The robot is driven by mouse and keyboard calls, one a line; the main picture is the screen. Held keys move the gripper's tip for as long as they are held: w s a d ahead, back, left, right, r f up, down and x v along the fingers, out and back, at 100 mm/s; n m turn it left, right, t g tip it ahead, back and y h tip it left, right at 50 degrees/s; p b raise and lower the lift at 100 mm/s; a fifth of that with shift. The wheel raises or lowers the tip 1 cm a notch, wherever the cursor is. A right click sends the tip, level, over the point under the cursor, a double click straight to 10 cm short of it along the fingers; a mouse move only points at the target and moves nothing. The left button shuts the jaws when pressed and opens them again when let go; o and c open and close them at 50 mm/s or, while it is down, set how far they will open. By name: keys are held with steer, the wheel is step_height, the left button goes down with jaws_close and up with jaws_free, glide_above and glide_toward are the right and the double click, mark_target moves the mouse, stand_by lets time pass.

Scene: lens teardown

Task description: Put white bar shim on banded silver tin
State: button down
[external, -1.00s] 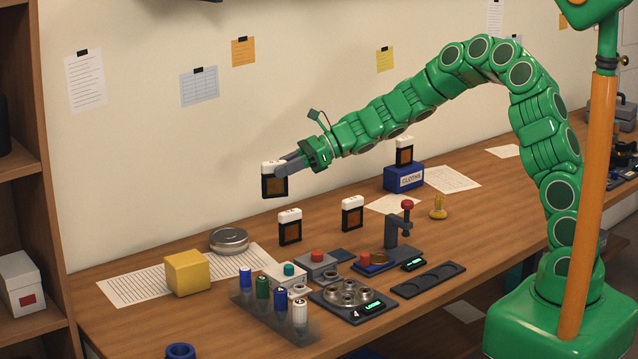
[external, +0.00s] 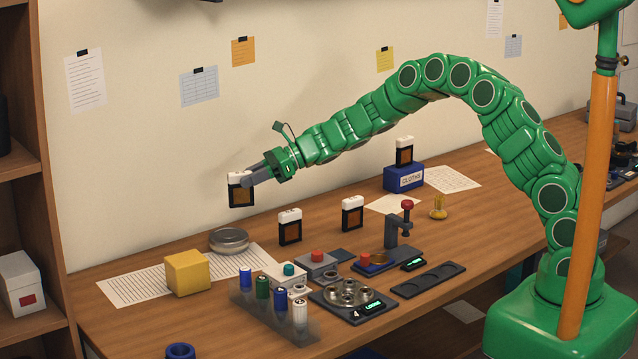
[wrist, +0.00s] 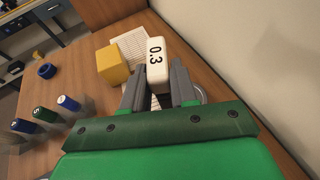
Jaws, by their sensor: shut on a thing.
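The white bar shim (external: 240,190) has a white top bar and a dark frame around a brown window. My gripper (external: 254,176) is shut on it and holds it upright in the air. In the wrist view its white top, marked 0.3 (wrist: 156,52), sits between my fingers (wrist: 158,78). The banded silver tin (external: 229,240) is a low round tin lying on the bench, below the held shim in the external view. The shim is apart from it. In the wrist view the tin is mostly hidden behind my gripper, with a rim (wrist: 202,94) showing beside the right finger.
Two similar white-topped shims (external: 290,227) (external: 352,214) stand on the bench, and another (external: 404,151) is on the blue CLOTHS box (external: 404,178). A yellow block (external: 187,272) is left of the tin. Several capped cylinders (external: 263,288) and a small press (external: 392,240) stand nearer the front.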

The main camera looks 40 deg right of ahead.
steer(key=shift+w+a+f, duration=0.3)
steer(key=shift+w+f, duration=0.4)
steer(key=shift+f, duration=0.75)
steer(key=shift+w+a+f, duration=0.3)
steer(key=shift+w+f, duration=0.45)
steer(key=shift+f, duration=0.7)
steer(key=shift+w+a+f, duration=0.3)
steer(key=shift+w+f, duration=0.4)
steer(key=shift+f, duration=0.75)
steer(key=shift+f, duration=0.1)
steer(key=c, duration=0.9)
jaws_free()
steer(key=v, duration=1.2)
